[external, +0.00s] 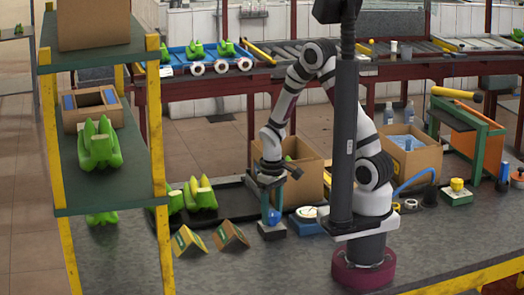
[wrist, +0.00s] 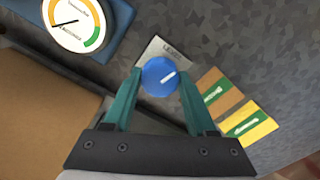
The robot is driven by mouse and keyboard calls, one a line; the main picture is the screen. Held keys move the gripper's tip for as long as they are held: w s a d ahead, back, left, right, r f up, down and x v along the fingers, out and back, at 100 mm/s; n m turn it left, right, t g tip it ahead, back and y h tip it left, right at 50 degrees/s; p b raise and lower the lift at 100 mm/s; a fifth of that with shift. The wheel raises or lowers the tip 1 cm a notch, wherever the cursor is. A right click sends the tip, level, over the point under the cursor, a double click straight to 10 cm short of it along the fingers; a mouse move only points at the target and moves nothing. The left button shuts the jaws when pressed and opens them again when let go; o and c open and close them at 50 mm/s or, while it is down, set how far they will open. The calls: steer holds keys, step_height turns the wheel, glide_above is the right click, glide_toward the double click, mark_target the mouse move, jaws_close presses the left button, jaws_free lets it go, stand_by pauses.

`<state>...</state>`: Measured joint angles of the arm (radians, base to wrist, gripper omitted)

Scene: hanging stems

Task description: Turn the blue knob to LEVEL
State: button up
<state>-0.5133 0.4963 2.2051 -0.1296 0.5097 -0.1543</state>
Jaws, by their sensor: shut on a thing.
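The blue knob (wrist: 158,74) sits between the two teal fingers of my gripper (wrist: 161,77) in the wrist view, and the fingers are shut on its sides. A short white mark on the knob points right and slightly up. A grey plate (wrist: 163,48) with small printed lettering shows just above the knob; the lettering is too blurred to read surely. In the external view my gripper (external: 272,202) points down over the knob (external: 274,217), which is on a small grey box (external: 272,232).
A dial gauge (wrist: 73,20) on a blue base is close by at the upper left. A cardboard box (external: 300,180) is behind my gripper, and a green-topped shelf (external: 105,170) stands at the left.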

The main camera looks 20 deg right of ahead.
mark_target(272, 213)
steer(key=shift+n, duration=1.5)
steer(key=o, duration=1.4)
steer(key=shift+c, duration=0.2)
step_height(272, 213, up, 16)
steer(key=shift+f, duration=0.1)
